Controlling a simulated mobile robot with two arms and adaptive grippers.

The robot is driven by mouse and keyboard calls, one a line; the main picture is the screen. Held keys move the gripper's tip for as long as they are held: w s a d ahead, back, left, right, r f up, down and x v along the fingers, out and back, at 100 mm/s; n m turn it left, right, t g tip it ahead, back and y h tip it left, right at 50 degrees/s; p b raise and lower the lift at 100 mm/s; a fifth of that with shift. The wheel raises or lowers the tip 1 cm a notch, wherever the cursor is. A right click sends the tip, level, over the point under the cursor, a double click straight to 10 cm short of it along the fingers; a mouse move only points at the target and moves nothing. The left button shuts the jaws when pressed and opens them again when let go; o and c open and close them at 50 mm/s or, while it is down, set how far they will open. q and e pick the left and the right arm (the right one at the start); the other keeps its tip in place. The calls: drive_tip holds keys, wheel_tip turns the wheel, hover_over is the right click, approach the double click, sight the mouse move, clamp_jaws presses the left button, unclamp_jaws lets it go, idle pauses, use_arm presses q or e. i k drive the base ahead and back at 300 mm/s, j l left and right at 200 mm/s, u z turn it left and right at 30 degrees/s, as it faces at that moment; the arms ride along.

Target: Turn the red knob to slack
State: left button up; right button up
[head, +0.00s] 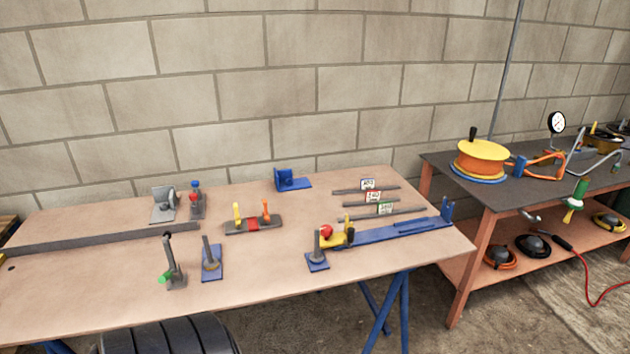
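A round red knob (326,231) sits beside a yellow part (340,238) at the left end of a long blue rail (395,232) on the wooden table. A smaller red part (193,198) shows on a dark stand with a blue top (195,185) at the back left. I cannot tell for sure which of these is the task's red knob, nor how either is turned. No slack marking can be read. Neither of my grippers is in view.
The wooden table (110,305) also holds a grey bar (100,240), upright posts on blue bases, and rods with small unreadable cards (374,197). Its front middle is mostly clear. A dark-topped bench (530,195) with an orange reel (482,160) stands at right.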

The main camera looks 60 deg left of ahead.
sight(326, 230)
drive_tip(key=u, duration=1.45)
